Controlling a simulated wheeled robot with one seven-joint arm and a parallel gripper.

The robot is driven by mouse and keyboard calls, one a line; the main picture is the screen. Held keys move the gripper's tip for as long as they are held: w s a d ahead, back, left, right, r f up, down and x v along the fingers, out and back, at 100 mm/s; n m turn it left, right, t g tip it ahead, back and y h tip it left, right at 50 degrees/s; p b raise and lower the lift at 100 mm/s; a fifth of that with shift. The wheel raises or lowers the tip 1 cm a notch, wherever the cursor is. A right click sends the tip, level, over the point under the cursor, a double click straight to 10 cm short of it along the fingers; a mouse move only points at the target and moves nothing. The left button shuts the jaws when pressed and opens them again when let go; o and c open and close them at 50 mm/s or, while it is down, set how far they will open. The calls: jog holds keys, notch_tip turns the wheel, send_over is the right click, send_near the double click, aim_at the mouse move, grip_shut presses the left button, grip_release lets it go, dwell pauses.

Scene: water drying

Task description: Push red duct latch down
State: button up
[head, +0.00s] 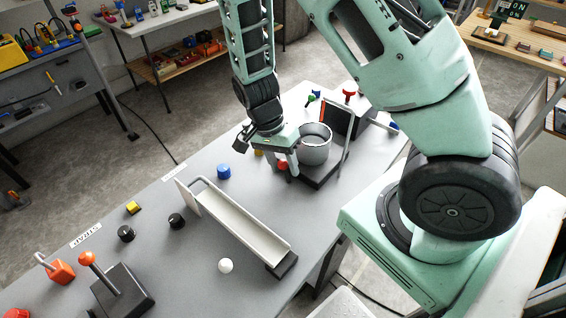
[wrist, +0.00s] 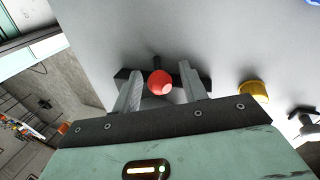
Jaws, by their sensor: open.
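A red ball-shaped knob (wrist: 160,83), which I take for the duct latch, shows between my fingers in the wrist view. It is joined to a dark part behind it. In the head view the red knob (head: 283,166) sits at the left side of a grey cylinder (head: 315,146) on a dark base (head: 322,176). My gripper (head: 286,163) points down over it, beside the cylinder. The gripper (wrist: 161,68) is open, with one finger on each side of the knob. I cannot tell whether a finger touches it. My gripper partly hides the latch in the head view.
A yellow knob (wrist: 254,91) is right of the gripper in the wrist view. A blue knob (head: 223,171) and a white chute (head: 235,220) stand left of and in front of the gripper. A dark upright panel (head: 338,118) stands behind the cylinder.

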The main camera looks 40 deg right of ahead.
grip_shut()
jog(key=shift+w+r+g+p, duration=0.15)
jog(key=shift+g+p, duration=0.15)
jog(key=shift+p, duration=0.55)
jog(key=shift+w+a+f+g+p, duration=0.1)
jog(key=shift+w+f+g+p, duration=0.2)
jog(key=shift+g+p, duration=0.3)
grip_release()
jog(key=b+v, duration=0.2)
jog(key=v, duration=1.5)
jog(key=shift+a+r, duration=0.15)
jog(key=shift+a, duration=0.2)
